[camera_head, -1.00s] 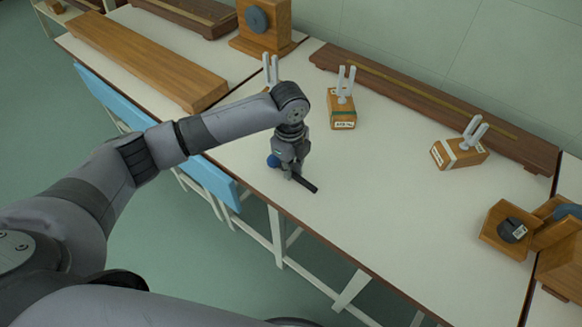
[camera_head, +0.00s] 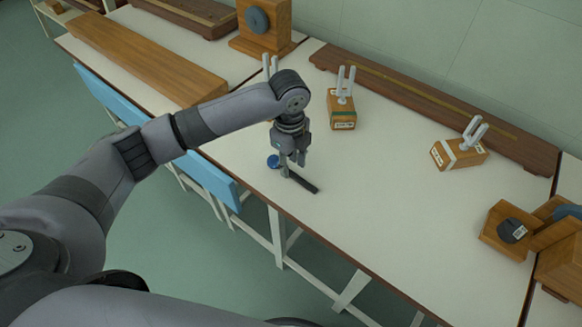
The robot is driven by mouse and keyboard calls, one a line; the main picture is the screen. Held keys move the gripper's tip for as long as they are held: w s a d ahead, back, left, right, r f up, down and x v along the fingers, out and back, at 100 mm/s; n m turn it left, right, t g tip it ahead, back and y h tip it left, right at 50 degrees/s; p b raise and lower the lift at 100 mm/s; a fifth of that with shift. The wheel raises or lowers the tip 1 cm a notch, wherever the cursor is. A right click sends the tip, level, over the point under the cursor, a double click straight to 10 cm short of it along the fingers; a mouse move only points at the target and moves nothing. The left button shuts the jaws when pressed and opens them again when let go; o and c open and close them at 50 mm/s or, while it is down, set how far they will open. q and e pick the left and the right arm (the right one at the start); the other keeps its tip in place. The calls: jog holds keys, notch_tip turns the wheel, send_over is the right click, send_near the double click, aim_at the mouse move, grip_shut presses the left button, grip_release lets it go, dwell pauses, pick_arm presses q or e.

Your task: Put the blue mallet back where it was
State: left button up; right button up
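The blue mallet lies on the white bench top, near the front edge. Its blue head (camera_head: 273,161) shows just left of my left gripper, and its black handle (camera_head: 304,184) points to the lower right. My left gripper (camera_head: 292,166) is just above the mallet, pointing down, with its fingers apart on either side of the handle near the head. The fingers partly hide the handle there. I cannot tell whether a fingertip touches it. My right gripper is not in view.
Two tuning forks on wooden boxes (camera_head: 342,117) (camera_head: 459,154) stand behind and to the right, and a third fork (camera_head: 267,64) is partly hidden by my arm. A long wooden rail (camera_head: 430,107) runs along the wall.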

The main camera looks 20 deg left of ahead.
aim_at(290, 172)
pick_arm(q)
notch_tip(290, 172, up, 9)
jog(key=shift+r, duration=0.15)
jog(key=shift+a, duration=0.1)
dwell(0.5)
